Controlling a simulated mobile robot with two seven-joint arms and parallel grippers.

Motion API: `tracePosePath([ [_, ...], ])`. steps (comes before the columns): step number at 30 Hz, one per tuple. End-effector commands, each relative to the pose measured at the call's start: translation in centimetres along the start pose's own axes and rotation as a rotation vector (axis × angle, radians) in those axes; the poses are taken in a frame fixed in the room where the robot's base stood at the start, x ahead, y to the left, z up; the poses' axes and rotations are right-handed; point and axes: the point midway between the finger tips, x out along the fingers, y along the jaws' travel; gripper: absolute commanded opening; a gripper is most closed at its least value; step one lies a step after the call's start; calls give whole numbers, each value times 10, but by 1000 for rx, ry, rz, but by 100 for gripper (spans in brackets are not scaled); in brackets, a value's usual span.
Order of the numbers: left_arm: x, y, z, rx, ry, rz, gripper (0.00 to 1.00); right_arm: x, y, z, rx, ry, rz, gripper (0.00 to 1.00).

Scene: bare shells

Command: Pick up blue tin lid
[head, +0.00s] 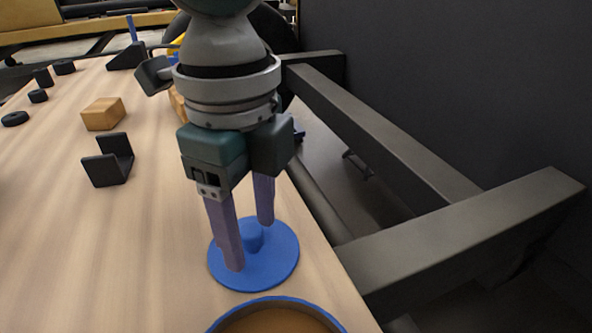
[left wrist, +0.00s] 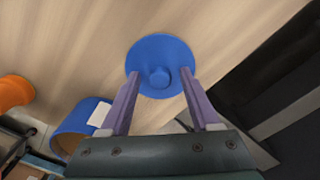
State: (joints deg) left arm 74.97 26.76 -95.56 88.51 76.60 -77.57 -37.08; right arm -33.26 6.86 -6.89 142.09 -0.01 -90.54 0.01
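The blue tin lid (head: 277,268) is a flat round disc with a small knob in its middle, lying on the wooden table near the right edge. My left gripper (head: 252,245) is over it, pointing down, with its two purple fingers apart on either side of the knob. In the left wrist view the lid (left wrist: 160,50) lies beyond the fingertips of the gripper (left wrist: 164,82), and the knob shows between them with gaps. Whether the fingertips touch the lid I cannot tell. My right gripper is not in view.
A blue round tin (head: 322,310) with a brown inside stands just in front of the lid. A black bracket (head: 108,162) and a wooden block (head: 103,114) lie to the left. A dark metal frame (head: 400,150) runs along the table's right side. The left middle of the table is clear.

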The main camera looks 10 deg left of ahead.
Motion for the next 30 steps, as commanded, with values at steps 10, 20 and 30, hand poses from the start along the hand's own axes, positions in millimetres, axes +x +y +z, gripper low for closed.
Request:
tracePosePath([
  [10,0,0,0,0,0,0,22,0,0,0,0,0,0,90],
  [20,0,0,0,0,0,0,0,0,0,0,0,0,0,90],
  [30,-2,0,0,0,0,0,0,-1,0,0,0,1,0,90],
])
